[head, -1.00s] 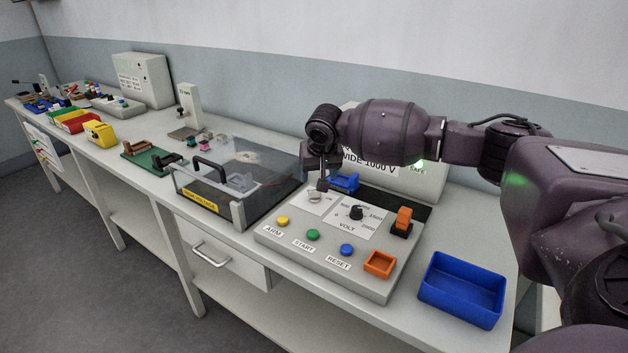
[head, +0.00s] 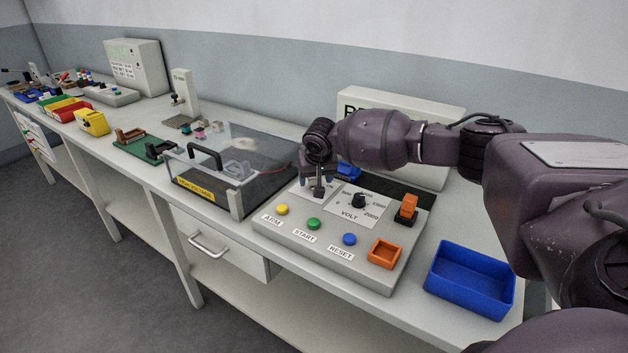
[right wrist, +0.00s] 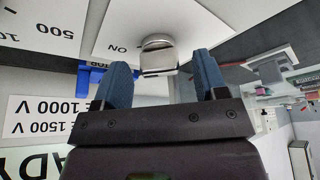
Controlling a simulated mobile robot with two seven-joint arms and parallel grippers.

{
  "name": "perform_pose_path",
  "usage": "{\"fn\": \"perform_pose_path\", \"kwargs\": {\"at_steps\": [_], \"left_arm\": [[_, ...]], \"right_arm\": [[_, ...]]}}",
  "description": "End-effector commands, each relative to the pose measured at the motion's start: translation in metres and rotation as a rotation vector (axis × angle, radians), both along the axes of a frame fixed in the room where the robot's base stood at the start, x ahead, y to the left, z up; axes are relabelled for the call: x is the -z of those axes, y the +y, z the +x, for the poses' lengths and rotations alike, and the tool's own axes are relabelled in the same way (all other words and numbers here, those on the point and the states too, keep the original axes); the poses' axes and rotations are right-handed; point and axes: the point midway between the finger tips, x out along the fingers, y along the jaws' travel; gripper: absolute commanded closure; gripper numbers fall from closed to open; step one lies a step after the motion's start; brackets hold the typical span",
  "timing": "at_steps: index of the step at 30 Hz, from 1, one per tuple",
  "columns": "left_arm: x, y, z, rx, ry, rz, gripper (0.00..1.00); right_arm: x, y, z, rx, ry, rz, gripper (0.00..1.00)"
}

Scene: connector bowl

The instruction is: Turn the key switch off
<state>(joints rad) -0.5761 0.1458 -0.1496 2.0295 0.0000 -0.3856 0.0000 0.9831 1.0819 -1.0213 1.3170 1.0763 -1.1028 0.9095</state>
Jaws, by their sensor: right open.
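The key switch (right wrist: 158,52) is a silver key-like knob on a white plate marked ON, seen in the right wrist view. It stands just beyond and between the open blue fingertips of my right gripper (right wrist: 160,75). In the head view my right gripper (head: 317,190) hangs over the left part of the grey control panel (head: 325,263) and hides the switch there. The fingers do not appear closed on the key. My left gripper is not in view.
Beside the switch are the black VOLT dial (head: 359,201), an orange rocker (head: 407,207) and yellow, green and blue buttons. A clear-lidded box (head: 226,165) stands close on the left. A blue bin (head: 470,279) sits at the right. A display box stands behind the arm.

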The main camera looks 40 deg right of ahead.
Motion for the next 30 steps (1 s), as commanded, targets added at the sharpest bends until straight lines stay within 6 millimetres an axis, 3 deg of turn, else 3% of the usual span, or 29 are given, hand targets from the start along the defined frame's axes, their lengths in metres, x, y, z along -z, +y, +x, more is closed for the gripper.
{"fn": "perform_pose_path", "kwargs": {"at_steps": [12, 22, 30], "left_arm": [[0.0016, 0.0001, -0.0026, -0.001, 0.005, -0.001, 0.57], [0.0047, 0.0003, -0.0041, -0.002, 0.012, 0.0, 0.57], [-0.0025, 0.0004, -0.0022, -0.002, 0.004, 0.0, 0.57]], "right_arm": [[0.0064, -0.0013, 0.0028, 0.0, -0.001, 0.0, 0.34], [0.0065, -0.0013, 0.0027, 0.0, -0.001, 0.0, 0.83], [0.0039, -0.0014, 0.0025, -0.018, -0.002, 0.0, 0.83]]}}
